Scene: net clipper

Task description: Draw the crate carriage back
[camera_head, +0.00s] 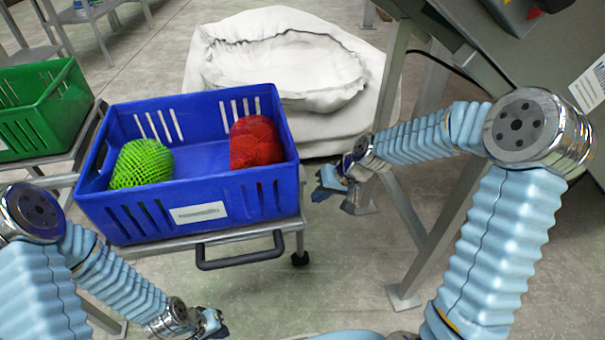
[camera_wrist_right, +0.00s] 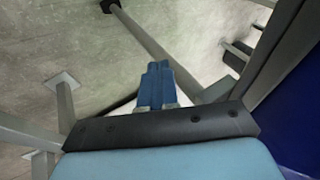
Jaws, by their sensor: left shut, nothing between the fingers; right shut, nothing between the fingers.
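The crate carriage is a low grey metal trolley (camera_head: 160,247) with a dark bar handle (camera_head: 240,259) on its near side and a caster at its near right. A blue crate (camera_head: 185,206) sits on it, holding a green netted bundle (camera_head: 142,164) and a red netted bundle (camera_head: 255,142). My left gripper (camera_head: 215,322) is shut and empty, low in front of the carriage and apart from the handle. My right gripper (camera_head: 327,186) is shut and empty, to the right of the crate. Its closed blue fingers (camera_wrist_right: 156,86) show in the right wrist view.
A green crate (camera_head: 45,110) stands on another stand at the left. A white sack (camera_head: 290,70) with an open top lies behind the blue crate. A metal frame with legs (camera_head: 440,215) stands at the right, close to my right arm.

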